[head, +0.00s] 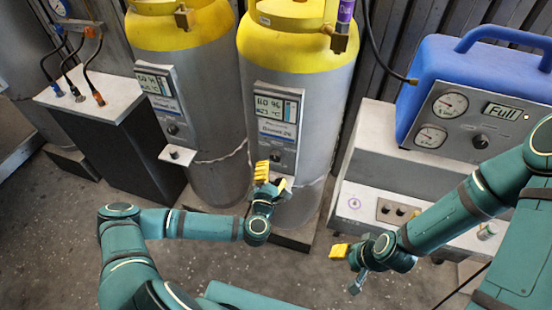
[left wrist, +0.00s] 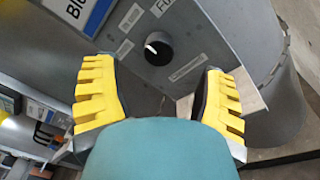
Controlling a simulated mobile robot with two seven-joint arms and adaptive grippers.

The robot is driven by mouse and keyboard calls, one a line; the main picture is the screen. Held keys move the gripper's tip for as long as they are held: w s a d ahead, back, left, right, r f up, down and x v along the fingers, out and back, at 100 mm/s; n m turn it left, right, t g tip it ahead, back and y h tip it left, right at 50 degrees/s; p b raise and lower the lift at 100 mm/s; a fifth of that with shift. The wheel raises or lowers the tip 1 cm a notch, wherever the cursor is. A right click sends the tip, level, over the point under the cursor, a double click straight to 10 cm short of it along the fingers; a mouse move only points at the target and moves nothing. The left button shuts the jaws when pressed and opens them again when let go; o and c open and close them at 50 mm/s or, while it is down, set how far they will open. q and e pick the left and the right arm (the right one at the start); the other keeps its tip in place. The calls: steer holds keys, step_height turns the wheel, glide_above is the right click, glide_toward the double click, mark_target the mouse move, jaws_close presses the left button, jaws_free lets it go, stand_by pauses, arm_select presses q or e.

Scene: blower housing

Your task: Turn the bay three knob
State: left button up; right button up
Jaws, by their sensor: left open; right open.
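A black knob with a white pointer mark (left wrist: 158,48) sits on a grey panel in the left wrist view. It lies just beyond and between the fingertips of my left gripper (left wrist: 160,85), which is open and apart from it. In the head view my left gripper (head: 271,178) is low in front of the panel (head: 277,122) on the right-hand yellow-topped cylinder. No bay number is readable. My right gripper (head: 348,266) is open and empty in front of the grey cabinet.
Another yellow-topped cylinder (head: 188,90) stands to the left, with its own panel, knob (head: 172,129) and small shelf (head: 177,155). A blue unit (head: 470,90) with gauges and a dial stands on the right on the grey cabinet (head: 375,150). A dark box (head: 110,150) stands at the left.

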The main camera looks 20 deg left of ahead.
mark_target(276, 159)
arm_select(q)
steer(key=w, duration=0.6)
steer(key=shift+a, duration=0.2)
steer(key=shift+s, duration=0.1)
steer(key=c, duration=1.2)
